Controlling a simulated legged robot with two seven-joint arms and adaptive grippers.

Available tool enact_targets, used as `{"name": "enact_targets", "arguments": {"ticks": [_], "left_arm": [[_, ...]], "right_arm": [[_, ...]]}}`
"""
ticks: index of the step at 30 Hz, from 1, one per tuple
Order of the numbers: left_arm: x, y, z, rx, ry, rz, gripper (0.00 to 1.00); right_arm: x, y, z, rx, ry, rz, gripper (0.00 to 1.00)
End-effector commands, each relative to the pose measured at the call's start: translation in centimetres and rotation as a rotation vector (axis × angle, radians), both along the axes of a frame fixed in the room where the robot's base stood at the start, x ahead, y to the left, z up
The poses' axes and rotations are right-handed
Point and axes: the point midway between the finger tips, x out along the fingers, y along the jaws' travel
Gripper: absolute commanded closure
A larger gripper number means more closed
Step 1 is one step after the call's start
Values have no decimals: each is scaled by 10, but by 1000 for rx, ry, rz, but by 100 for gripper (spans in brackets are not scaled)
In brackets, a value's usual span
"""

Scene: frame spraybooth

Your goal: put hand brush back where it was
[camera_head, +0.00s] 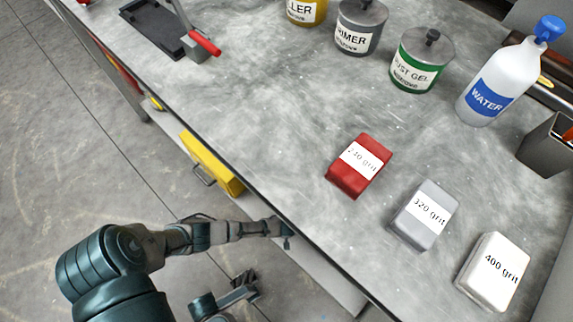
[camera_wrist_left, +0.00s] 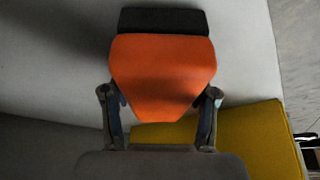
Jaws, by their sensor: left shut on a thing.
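The hand brush (camera_wrist_left: 163,75) shows in the left wrist view as an orange body with a dark strip at its far end. My left gripper (camera_wrist_left: 160,118) is shut on it, one finger on each side. In the head view my left gripper (camera_head: 286,234) is at the bench's front edge, below the top; the brush cannot be made out there. A dark jointed part, seemingly my right gripper (camera_head: 244,288), shows low in the head view, apart from the bench; its jaws are unclear.
The grey bench (camera_head: 270,110) bears red (camera_head: 358,166), grey (camera_head: 424,214) and white (camera_head: 493,272) grit blocks, several labelled cans and a water bottle (camera_head: 499,85). A yellow box-like part (camera_head: 209,163) is under the front edge; yellow (camera_wrist_left: 245,140) also shows beside the brush.

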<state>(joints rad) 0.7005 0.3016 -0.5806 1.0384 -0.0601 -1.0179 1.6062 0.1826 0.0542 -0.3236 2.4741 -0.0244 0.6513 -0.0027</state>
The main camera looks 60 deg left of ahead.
Motion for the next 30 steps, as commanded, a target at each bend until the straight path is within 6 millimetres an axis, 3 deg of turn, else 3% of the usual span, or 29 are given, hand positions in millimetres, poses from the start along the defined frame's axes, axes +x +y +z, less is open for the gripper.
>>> {"name": "enact_targets", "arguments": {"ticks": [2,3,5,20,21,30], "left_arm": [[0,0,-2,-1,1,0,97],[0,0,-2,-1,1,0,34],[0,0,-1,-1,1,0,19],[2,2,8,1,-3,-3,17],[1,-1,15,0,-5,-1,17],[-4,-26,87,-4,-18,0,17]], "right_arm": [[0,0,0,-1,-5,0,15],[0,0,2,-1,-11,0,15],[0,0,4,0,-17,0,15],[-2,1,7,5,-19,4,15],[-4,0,14,5,-27,4,15],[-33,-8,16,8,99,-1,15]]}}
